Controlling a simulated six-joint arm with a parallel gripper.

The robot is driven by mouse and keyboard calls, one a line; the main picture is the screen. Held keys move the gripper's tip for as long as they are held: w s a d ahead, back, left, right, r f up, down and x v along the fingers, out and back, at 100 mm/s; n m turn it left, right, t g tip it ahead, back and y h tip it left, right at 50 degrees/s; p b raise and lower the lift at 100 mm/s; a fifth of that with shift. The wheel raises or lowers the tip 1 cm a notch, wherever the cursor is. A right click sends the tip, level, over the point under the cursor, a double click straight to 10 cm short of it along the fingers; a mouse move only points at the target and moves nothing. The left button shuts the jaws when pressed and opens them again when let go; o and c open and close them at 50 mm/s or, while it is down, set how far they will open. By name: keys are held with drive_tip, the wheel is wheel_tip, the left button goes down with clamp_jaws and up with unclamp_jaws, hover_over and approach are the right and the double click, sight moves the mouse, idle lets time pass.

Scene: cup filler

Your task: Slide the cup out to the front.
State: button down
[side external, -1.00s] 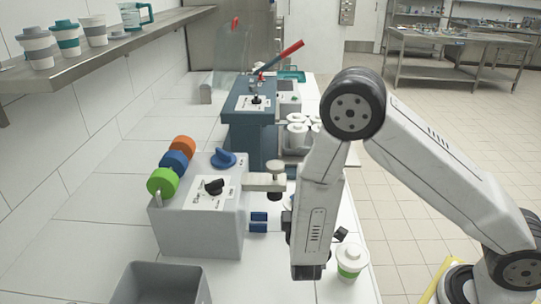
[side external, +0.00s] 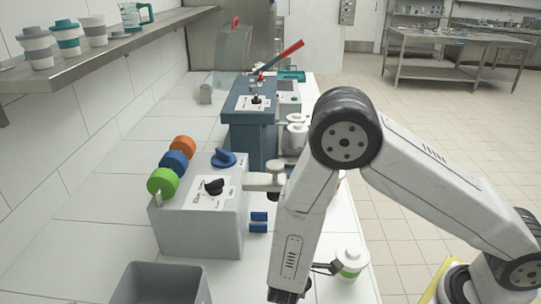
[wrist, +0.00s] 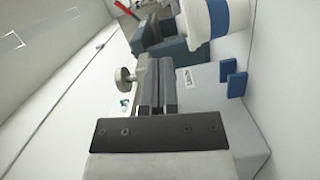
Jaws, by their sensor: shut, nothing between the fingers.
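A white cup with a blue band (wrist: 228,18) shows at the upper right of the wrist view, partly cut off by the frame edge. My gripper (wrist: 156,60) is shut and empty, its fingers apart from that cup in the picture, to its lower left.
A white lidded cup with a green band (side external: 350,262) stands right of my arm on the bench. A blue machine with a red lever (side external: 250,128) stands farther back, with white lidded cups beside it. A grey bin (side external: 160,285) is at the front. Cups stand on the wall shelf (side external: 95,68).

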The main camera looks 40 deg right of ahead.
drive_tip(key=a+f+n+t+y, duration=0.1)
drive_tip(key=f, duration=0.1)
drive_tip(key=w+f+n+t+y, duration=0.1)
drive_tip(key=f+n, duration=0.1)
drive_tip(key=w+a+f+n+t+y, duration=0.1)
drive_tip(key=f, duration=0.2)
drive_tip(key=shift+w+a+n+t, duration=0.15)
drive_tip(key=shift+a+n+t, duration=0.15)
drive_tip(key=shift+a+t, duration=0.1)
drive_tip(key=shift+w+a+f+n+t+y, duration=0.2)
drive_tip(key=shift+w+n+t+y, duration=0.1)
drive_tip(key=shift+w+d, duration=0.1)
drive_tip(key=shift+w, duration=0.05)
drive_tip(key=x, duration=1.1)
drive_tip(key=shift+w+d, duration=0.2)
drive_tip(key=shift+d, duration=0.1)
drive_tip(key=shift+s+d, duration=0.5)
drive_tip(key=shift+s, duration=0.3)
drive_tip(key=shift+s+d, duration=0.5)
drive_tip(key=shift+s, duration=0.3)
drive_tip(key=shift+s+d, duration=0.5)
drive_tip(key=shift+s, duration=0.3)
